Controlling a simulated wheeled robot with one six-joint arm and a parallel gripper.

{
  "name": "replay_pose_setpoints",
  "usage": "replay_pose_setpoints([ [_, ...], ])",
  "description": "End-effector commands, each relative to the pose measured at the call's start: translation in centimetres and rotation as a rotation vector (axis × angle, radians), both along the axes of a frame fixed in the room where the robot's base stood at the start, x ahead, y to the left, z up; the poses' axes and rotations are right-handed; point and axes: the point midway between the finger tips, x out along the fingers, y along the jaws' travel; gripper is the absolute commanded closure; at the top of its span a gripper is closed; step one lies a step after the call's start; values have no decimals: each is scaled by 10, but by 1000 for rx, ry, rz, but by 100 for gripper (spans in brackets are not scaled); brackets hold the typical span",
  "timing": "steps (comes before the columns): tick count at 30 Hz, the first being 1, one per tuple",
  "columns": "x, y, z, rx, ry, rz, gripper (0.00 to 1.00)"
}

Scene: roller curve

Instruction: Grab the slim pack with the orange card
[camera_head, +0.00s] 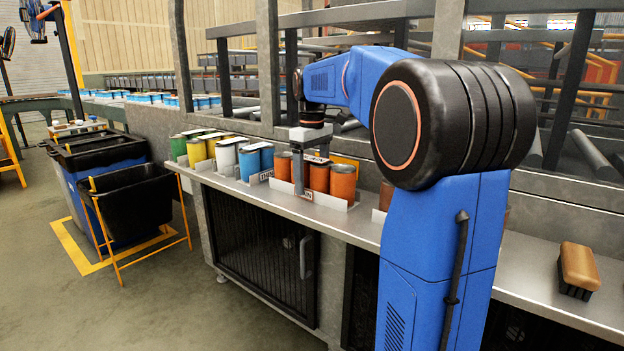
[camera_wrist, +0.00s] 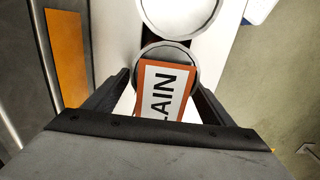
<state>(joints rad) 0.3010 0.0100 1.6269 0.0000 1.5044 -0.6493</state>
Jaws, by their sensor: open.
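The card's lower part is hidden by my gripper body. My gripper (camera_wrist: 160,98) is open, with one dark finger on each side of the card; I cannot tell whether they touch the pack. In the head view my gripper (camera_head: 301,178) is down among the orange cans (camera_head: 342,182) on the steel counter. The slim pack itself is mostly hidden there.
Blue cans (camera_head: 249,164), white, yellow and green cans stand in a row to the left on the counter (camera_head: 236,187). A flat orange panel (camera_wrist: 66,56) lies left of the fingers. A brown-topped block (camera_head: 577,268) sits at right. Black bins (camera_head: 128,200) stand left.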

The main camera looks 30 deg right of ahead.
Motion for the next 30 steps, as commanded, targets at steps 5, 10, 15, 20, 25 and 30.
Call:
replay_pose_setpoints([
  [5,0,0,0,0,0,0,52],
  [10,0,0,0,0,0,0,93],
  [15,0,0,2,0,-2,0,100],
  [20,0,0,3,0,-2,0,100],
  [25,1,0,16,-2,-4,0,100],
  [30,1,0,41,-1,-5,0,100],
])
